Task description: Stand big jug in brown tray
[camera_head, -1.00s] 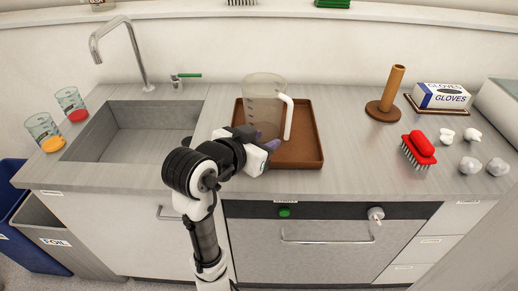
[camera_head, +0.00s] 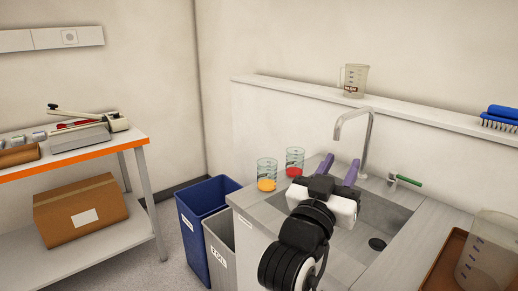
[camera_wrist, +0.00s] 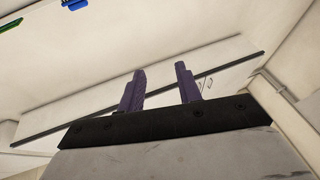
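The big jug (camera_head: 485,250), clear with measuring marks, stands upright in the brown tray (camera_head: 447,262) at the lower right of the head view. Both are partly cut off by the frame's edge. My gripper (camera_head: 339,168) is over the sink side of the counter, well left of the jug. Its two purple fingers are apart with nothing between them. The wrist view also shows my gripper (camera_wrist: 160,80) open and empty, facing the wall and a shelf.
The sink (camera_head: 385,218) with its tap (camera_head: 371,140) lies between my gripper and the tray. Two beakers, with orange (camera_head: 266,184) and red (camera_head: 294,170) contents, stand at the counter's back left. A smaller jug (camera_head: 354,80) stands on the wall shelf. Bins (camera_head: 205,205) and an orange-edged bench (camera_head: 90,155) are left.

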